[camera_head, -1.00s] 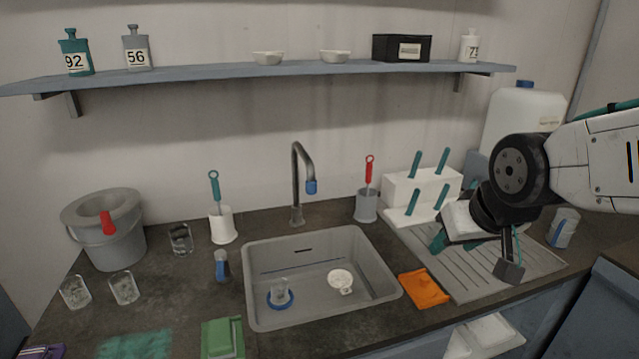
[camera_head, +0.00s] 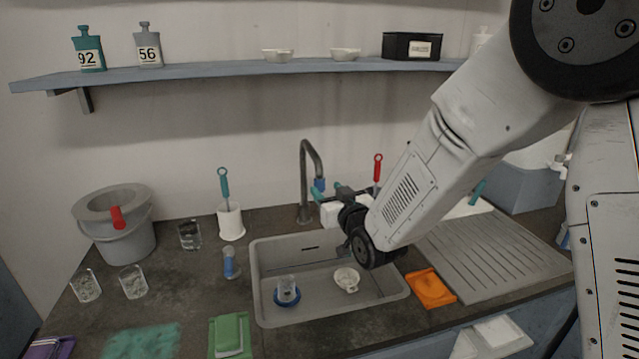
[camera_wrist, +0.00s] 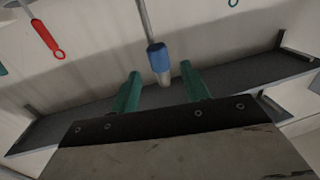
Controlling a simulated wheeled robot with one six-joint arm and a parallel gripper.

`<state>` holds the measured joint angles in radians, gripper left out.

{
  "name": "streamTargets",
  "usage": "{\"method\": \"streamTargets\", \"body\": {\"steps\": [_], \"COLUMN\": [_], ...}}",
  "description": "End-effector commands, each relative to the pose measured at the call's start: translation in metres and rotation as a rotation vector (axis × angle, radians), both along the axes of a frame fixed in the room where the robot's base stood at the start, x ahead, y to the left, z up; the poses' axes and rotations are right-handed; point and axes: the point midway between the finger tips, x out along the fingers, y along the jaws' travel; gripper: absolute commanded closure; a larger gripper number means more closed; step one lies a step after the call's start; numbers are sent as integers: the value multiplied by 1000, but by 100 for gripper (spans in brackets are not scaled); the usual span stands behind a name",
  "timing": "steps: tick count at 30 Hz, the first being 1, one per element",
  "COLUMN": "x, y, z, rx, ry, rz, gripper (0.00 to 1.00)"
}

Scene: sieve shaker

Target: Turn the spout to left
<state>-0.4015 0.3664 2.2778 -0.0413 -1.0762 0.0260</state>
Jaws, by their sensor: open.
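The spout (camera_head: 304,170) is a grey gooseneck tap behind the sink (camera_head: 262,308). Its curved end, with a blue tip (camera_head: 319,185), points to the right and forward. In the wrist view the blue tip (camera_wrist: 158,57) hangs between and beyond the two teal fingers. My gripper (camera_head: 327,191) is close to the blue tip in the head view, with its fingers toward it. In the wrist view my gripper (camera_wrist: 160,88) is open, with nothing held between the fingers. Contact with the spout cannot be made out.
A red-handled brush (camera_head: 377,168) stands just right of the spout, partly behind my arm. A white holder (camera_head: 231,222) with a teal brush stands to its left. The shelf (camera_head: 230,72) runs above. A small beaker and a white dish are in the sink.

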Motion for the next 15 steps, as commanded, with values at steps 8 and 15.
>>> {"method": "streamTargets", "body": {"steps": [8,15], "x": [39,50], "y": [18,23], "z": [0,0], "rx": [0,-1], "ry": [1,2], "rz": [0,0], "gripper": [54,54]}}
